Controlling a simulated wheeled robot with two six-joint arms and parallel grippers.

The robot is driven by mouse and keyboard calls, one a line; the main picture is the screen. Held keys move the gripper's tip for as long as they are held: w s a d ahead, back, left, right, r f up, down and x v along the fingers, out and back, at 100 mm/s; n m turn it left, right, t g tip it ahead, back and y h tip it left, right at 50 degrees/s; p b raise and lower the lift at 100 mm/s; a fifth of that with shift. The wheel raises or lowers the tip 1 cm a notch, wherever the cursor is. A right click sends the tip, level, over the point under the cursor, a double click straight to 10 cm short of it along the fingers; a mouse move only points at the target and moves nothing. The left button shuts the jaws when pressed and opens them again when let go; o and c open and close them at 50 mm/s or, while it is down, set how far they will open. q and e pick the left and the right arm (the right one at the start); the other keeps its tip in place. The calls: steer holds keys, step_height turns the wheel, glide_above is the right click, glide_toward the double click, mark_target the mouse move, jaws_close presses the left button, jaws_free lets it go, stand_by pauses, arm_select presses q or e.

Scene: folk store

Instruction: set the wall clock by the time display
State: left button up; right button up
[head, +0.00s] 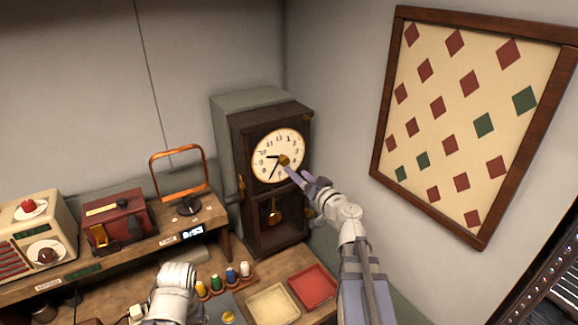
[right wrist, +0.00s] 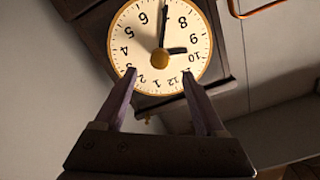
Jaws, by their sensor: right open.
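The wall clock (head: 262,142) is a dark wooden case with a cream face and a pendulum (head: 273,216) below. Its short hand points between 9 and 10 and its long hand near 7. A brass knob sits at the face's centre, clear in the right wrist view (right wrist: 159,58), where the face appears upside down. The time display (head: 193,231) on the shelf edge glows and seems to read 9:53. My right gripper (head: 288,167) is at the clock face, its open fingers (right wrist: 159,76) apart below the knob in the wrist view, holding nothing. My left gripper's fingers do not show.
A copper-framed stand (head: 180,162), a red box (head: 117,218) and a cream machine (head: 38,235) stand on the shelf left of the clock. Coloured spools (head: 216,282), a cream tray (head: 272,305) and a red tray (head: 313,287) lie below. A framed diamond-pattern board (head: 381,130) hangs right.

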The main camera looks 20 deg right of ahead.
mark_target(286, 163)
steer(key=shift+w+a, duration=0.25)
steer(key=shift+w, duration=1.4)
steer(key=shift+w+a, duration=0.2)
steer(key=shift+w, duration=1.45)
steer(key=shift+w, duration=0.1)
steer(key=shift+c, duration=0.3)
steer(key=c, duration=0.8)
